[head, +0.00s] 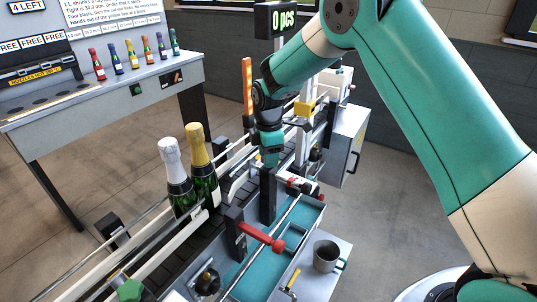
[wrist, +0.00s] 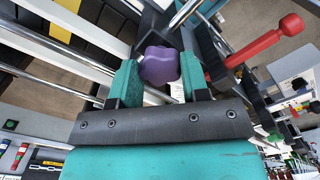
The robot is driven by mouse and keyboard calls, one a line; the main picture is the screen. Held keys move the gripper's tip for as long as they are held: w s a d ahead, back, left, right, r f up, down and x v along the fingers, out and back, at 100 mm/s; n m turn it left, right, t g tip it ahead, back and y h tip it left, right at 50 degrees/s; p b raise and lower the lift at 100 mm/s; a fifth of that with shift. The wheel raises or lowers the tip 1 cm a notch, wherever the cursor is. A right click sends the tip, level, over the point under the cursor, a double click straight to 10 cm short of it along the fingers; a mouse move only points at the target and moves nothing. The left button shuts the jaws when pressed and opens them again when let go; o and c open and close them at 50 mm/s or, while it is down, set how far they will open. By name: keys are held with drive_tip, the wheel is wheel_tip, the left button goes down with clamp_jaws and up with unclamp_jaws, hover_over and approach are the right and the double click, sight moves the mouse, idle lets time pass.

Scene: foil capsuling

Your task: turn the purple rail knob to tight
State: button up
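The purple rail knob (wrist: 160,65) is a lobed knob at the upper middle of the wrist view, between the two teal fingertips of my gripper (wrist: 160,78). It fills the gap and appears touched on both sides, so my gripper looks shut on it. In the head view my gripper (head: 270,155) points down over the conveyor's rail hardware, and the purple knob is hidden there. I cannot read any loose or tight mark.
A red-handled lever (head: 262,237) stands close by; it shows at the wrist view's upper right (wrist: 265,42). Two foil-topped bottles, one white (head: 174,170) and one gold (head: 201,160), stand on the conveyor. A grey mug (head: 326,257) sits to the right.

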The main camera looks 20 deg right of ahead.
drive_tip(key=shift+m, duration=0.3)
drive_tip(key=m+b, duration=0.1)
drive_tip(key=m, duration=0.2)
drive_tip(key=shift+m, duration=0.3)
drive_tip(key=m, duration=0.3)
drive_tip(key=shift+m+b, duration=0.3)
drive_tip(key=shift+b, duration=0.1)
drive_tip(key=m, duration=0.3)
drive_tip(key=shift+m, duration=0.3)
drive_tip(key=m+b, duration=0.1)
drive_tip(key=m, duration=0.2)
drive_tip(key=shift+m, duration=0.4)
drive_tip(key=m, duration=0.6)
drive_tip(key=shift+r, duration=0.1)
drive_tip(key=m, duration=0.6)
drive_tip(key=shift+w+m+b, duration=0.1)
drive_tip(key=shift+m+b, duration=0.2)
drive_tip(key=shift+b, duration=0.05)
drive_tip(key=o, duration=0.9)
